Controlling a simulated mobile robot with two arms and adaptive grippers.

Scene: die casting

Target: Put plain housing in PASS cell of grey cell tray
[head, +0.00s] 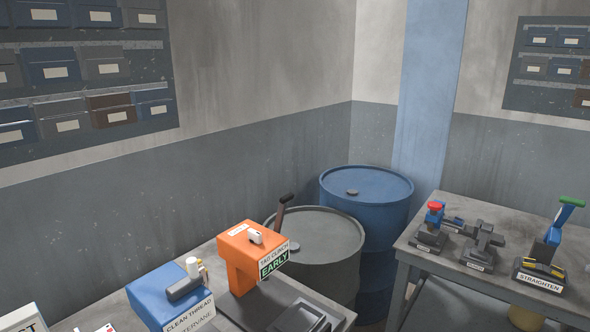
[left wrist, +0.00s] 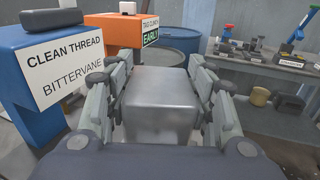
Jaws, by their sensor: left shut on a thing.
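My left gripper (left wrist: 161,92) shows in the left wrist view, with its fingers on both sides of a smooth grey metal block (left wrist: 160,115). It is shut on this block, which looks like the plain housing. The block's far side and underside are hidden. No gripper shows in the head view, and my right gripper is in neither view. A dark grey tray-like thing (head: 318,314) lies at the bench's near right corner in the head view, cut off by the frame. I cannot tell whether it is the grey cell tray, and no PASS label is readable.
A blue CLEAN THREAD station (head: 158,292) and an orange station marked EARLY (head: 243,250) stand on the left bench. A grey drum (head: 325,235) and a blue drum (head: 370,186) stand behind. A second bench (head: 412,252) at right holds tools, including one labelled STRAIGHTEN (head: 540,275).

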